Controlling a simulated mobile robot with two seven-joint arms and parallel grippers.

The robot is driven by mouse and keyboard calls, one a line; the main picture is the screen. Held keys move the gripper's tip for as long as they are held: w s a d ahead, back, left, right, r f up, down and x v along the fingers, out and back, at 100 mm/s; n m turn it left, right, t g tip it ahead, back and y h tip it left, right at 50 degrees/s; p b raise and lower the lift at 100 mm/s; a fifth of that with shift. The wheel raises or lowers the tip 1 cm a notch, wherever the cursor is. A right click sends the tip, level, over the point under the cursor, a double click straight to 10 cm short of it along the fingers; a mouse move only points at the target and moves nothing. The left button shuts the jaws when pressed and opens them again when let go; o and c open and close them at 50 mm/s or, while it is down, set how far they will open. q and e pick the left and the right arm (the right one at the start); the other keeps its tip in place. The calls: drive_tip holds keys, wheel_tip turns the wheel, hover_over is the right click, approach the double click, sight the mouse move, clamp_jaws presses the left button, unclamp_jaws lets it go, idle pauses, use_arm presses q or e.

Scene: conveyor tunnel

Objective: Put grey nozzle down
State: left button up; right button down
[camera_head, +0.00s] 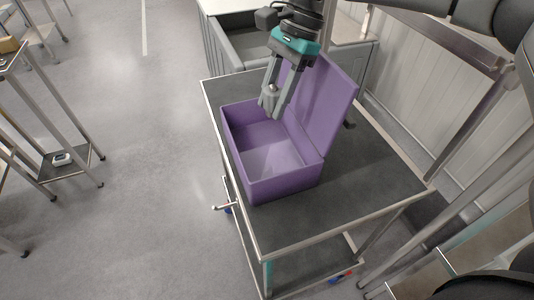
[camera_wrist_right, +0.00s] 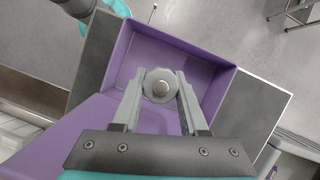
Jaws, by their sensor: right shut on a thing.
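The grey nozzle (camera_wrist_right: 160,86) is a round grey piece with a knob at its centre, held between the two fingers of my right gripper (camera_wrist_right: 158,100) in the right wrist view. In the head view my right gripper (camera_head: 273,98) points down over the far end of an open purple box (camera_head: 285,185), and the nozzle (camera_head: 268,98) shows at its fingertips. I cannot tell whether the nozzle touches the box floor. The box also fills the middle of the right wrist view (camera_wrist_right: 222,88), and its inside looks otherwise empty. My left gripper is not in view.
The box stands on a dark-topped metal cart (camera_head: 375,180), its raised purple lid (camera_head: 325,100) close beside my right gripper. A grey bin (camera_head: 240,45) stands behind the cart. A metal shelf (camera_head: 60,165) is at the left, with open floor between.

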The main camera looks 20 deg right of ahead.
drive_tip(key=m+t, duration=0.1)
drive_tip(key=m, duration=0.1)
drive_tip(key=w+m+t, duration=0.1)
drive_tip(key=m, duration=0.2)
drive_tip(key=m+t, duration=0.1)
drive_tip(key=m, duration=0.1)
drive_tip(key=shift+w+a+r+m, duration=0.1)
drive_tip(key=shift+w+r+m, duration=0.25)
drive_tip(key=shift+r+m, duration=0.05)
drive_tip(key=w+m+t+h, duration=0.1)
drive_tip(key=m, duration=0.3)
wheel_tip(320, 180, up, 4)
drive_tip(key=m+h, duration=0.7)
drive_tip(key=m, duration=1.4)
hover_over(263, 137)
drive_tip(key=a, duration=0.1)
drive_tip(key=f, duration=1.9)
drive_tip(key=shift+s+a+f, duration=0.15)
drive_tip(key=shift+s+f, duration=0.25)
drive_tip(key=shift+f, duration=0.15)
drive_tip(key=shift+c, duration=2.2)
unclamp_jaws()
